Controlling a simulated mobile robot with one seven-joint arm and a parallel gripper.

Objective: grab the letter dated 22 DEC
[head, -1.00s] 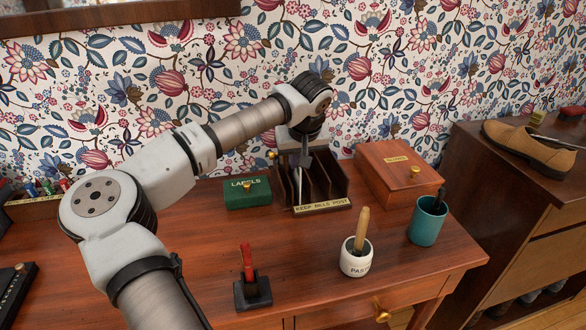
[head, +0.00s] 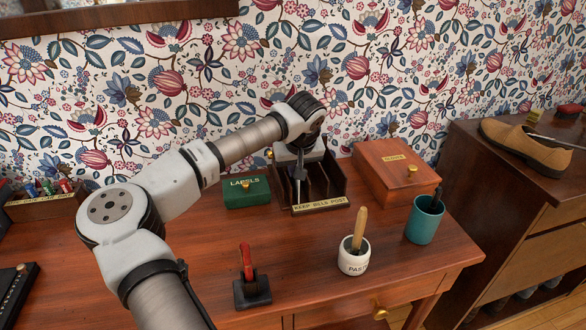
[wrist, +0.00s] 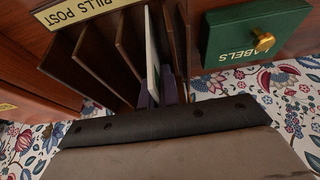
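A dark wooden letter rack (head: 333,182) labelled "KEEP BILLS POST" stands at the back of the desk. My gripper (head: 298,176) points down into its left part. In the wrist view the rack's dividers (wrist: 88,58) show inverted, with a thin pale letter (wrist: 152,45) standing edge-on in one slot. My gripper's purple-grey fingers (wrist: 158,92) reach in around the letter's near end, one on each side, and look apart. Whether they touch it is not clear. No date can be read on the letter.
A green LABELS box (head: 247,192) sits left of the rack, and a wooden box (head: 397,172) with a brass knob sits right. In front stand a paste pot (head: 354,262), a teal cup (head: 425,222) and a red-handled stamp in a black holder (head: 252,290).

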